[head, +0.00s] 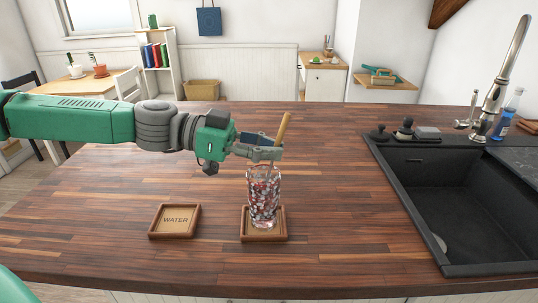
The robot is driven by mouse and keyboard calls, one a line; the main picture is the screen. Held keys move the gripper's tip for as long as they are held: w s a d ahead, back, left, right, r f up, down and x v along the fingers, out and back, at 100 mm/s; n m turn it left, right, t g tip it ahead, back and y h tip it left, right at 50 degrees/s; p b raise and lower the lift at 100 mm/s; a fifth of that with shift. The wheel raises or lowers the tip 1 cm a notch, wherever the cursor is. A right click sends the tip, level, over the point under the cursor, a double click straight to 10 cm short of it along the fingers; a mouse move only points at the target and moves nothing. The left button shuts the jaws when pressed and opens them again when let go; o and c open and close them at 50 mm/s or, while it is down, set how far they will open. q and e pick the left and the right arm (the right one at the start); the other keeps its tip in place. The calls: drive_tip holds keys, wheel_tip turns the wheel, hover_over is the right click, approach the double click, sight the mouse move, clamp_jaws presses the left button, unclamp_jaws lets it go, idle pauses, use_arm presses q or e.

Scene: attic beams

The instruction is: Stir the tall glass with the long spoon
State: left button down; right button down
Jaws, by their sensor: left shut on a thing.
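The tall glass (263,200) stands upright on a square wooden coaster (250,238) on the counter. It looks filled with dark, pinkish and pale bits. My left gripper (270,153) is just above the glass rim, shut on the long spoon (283,128). The spoon's light wooden handle sticks up above the fingers, tilted a little to the right. Its lower part is hidden by the fingers and the glass's contents, so I cannot see how deep it reaches. My right gripper is not in view.
A second coaster (175,220), marked WATER, lies empty to the left of the glass. A dark sink (455,205) with a tall tap (500,80) is at the right. The wooden counter (335,190) between glass and sink is clear.

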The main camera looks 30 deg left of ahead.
use_arm(q)
drive_tip(key=shift+s+a+f, duration=0.15)
drive_tip(key=shift+s+f, duration=0.05)
drive_tip(key=shift+s, duration=0.1)
drive_tip(key=shift+w+a+r, duration=0.1)
drive_tip(key=shift+a, duration=0.7)
idle(2.7)
